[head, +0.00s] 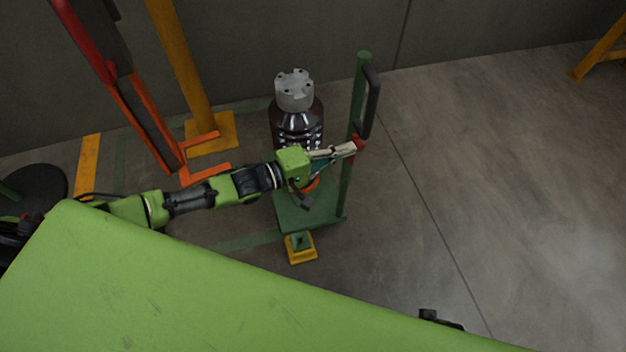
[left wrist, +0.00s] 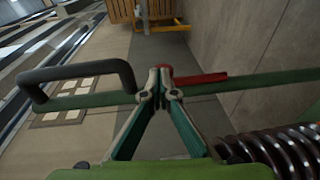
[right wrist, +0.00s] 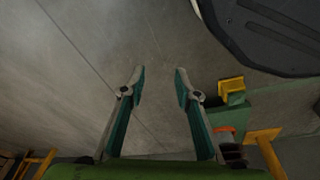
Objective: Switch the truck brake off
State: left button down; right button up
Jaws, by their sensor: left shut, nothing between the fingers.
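The truck is a green hand truck (head: 312,214) with a tall post, a black loop handle (head: 371,103) and a brown ribbed insulator with a grey metal cap (head: 295,92) on it. A small red lever (head: 359,144) sits on the post below the handle. In the left wrist view the red lever (left wrist: 203,78) lies along the green post. My left gripper (head: 351,148) is shut and empty, its tips right at the lever; they look in contact, though touch is hard to confirm. My right gripper (right wrist: 159,75) is open and empty, low over the floor.
A yellow block (head: 301,249) sits at the truck's front foot. An orange-red frame (head: 150,130) and a yellow post (head: 182,65) stand left of the truck. A grey wall runs behind.

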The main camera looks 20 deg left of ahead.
pick_arm(q)
jog(key=shift+r, duration=0.15)
pick_arm(e)
jog(key=shift+s+f, duration=0.25)
jog(key=shift+f, duration=0.2)
pick_arm(q)
jog(key=shift+d, duration=0.1)
jog(key=v, duration=1.2)
